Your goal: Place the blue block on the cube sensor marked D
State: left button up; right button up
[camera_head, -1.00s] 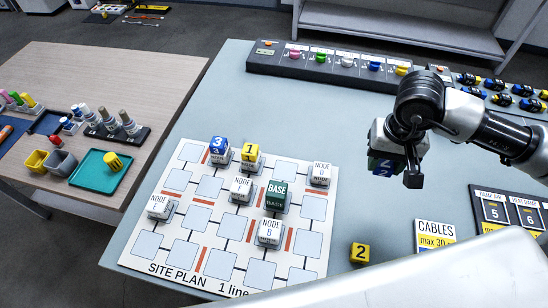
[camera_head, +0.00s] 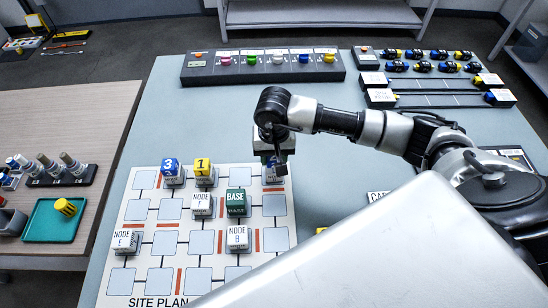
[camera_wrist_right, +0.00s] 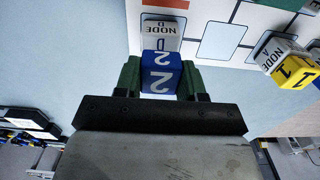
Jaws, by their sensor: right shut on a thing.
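My right gripper (camera_head: 272,165) is over the top right part of the site plan board. In the right wrist view its fingers are shut on a blue block marked 2 (camera_wrist_right: 159,76). The white and grey cube sensor marked D (camera_wrist_right: 160,36) shows just beyond the block there. In the head view this sensor (camera_head: 273,181) is mostly hidden by the gripper. The block appears over or close to the sensor; I cannot tell whether they touch. My left gripper is not in view.
On the board (camera_head: 118,284) stand a blue block 3 (camera_head: 170,168), a yellow block 1 (camera_head: 203,167), the green base (camera_head: 236,203) and sensors such as node B (camera_head: 237,237). A connector rack (camera_head: 262,68) lies at the back. The table between is clear.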

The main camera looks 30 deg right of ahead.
notch_tip(320, 180, down, 2)
jog(key=shift+f, duration=0.1)
jog(key=shift+f, duration=0.15)
jog(key=o, duration=0.9)
jog(key=shift+r, duration=0.4)
notch_tip(320, 180, up, 12)
jog(key=shift+f+b, duration=0.15)
jog(key=shift+b, duration=0.95)
